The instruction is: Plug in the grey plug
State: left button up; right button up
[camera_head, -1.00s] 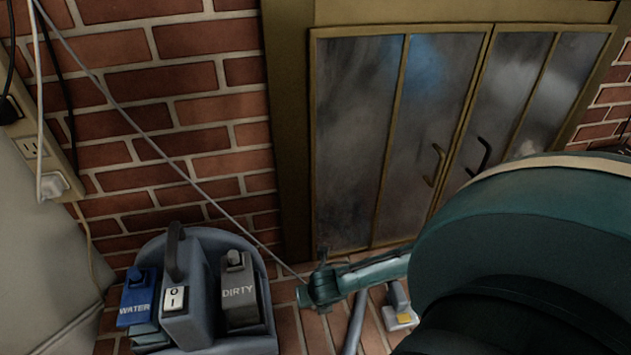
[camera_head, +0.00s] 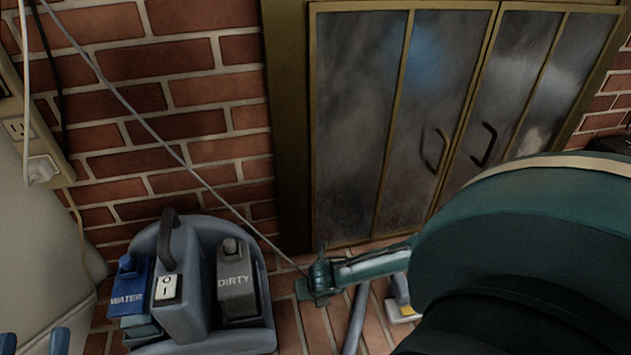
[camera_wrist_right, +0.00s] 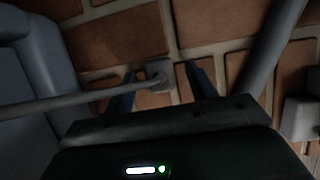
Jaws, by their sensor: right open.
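The grey plug (camera_wrist_right: 158,72) shows in the right wrist view near the brick floor, with its thick grey cord (camera_wrist_right: 60,104) running left. My right gripper (camera_wrist_right: 158,84) has its two blue fingers apart, one on each side of the plug; I cannot tell whether they touch it. In the head view my right gripper (camera_head: 316,286) is low by the cord's end and covers the plug. My left gripper (camera_head: 34,341) shows two blue fingertips, apart and empty, at the bottom left. The outlet strip (camera_head: 58,160) on the left wall has a free socket (camera_head: 16,128) above a white plug (camera_head: 41,169).
A grey-blue cleaner (camera_head: 250,335) with a blue water tank (camera_head: 130,285) and a dirty tank (camera_head: 237,280) stands on the floor. A grey hose (camera_head: 355,320) and nozzle (camera_head: 402,308) lie right of it. Glass fireplace doors (camera_head: 350,130) stand behind. The grey cord (camera_head: 165,143) stretches to the upper left.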

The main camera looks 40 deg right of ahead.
jog(key=c, duration=1)
jog(key=shift+r, duration=0.15)
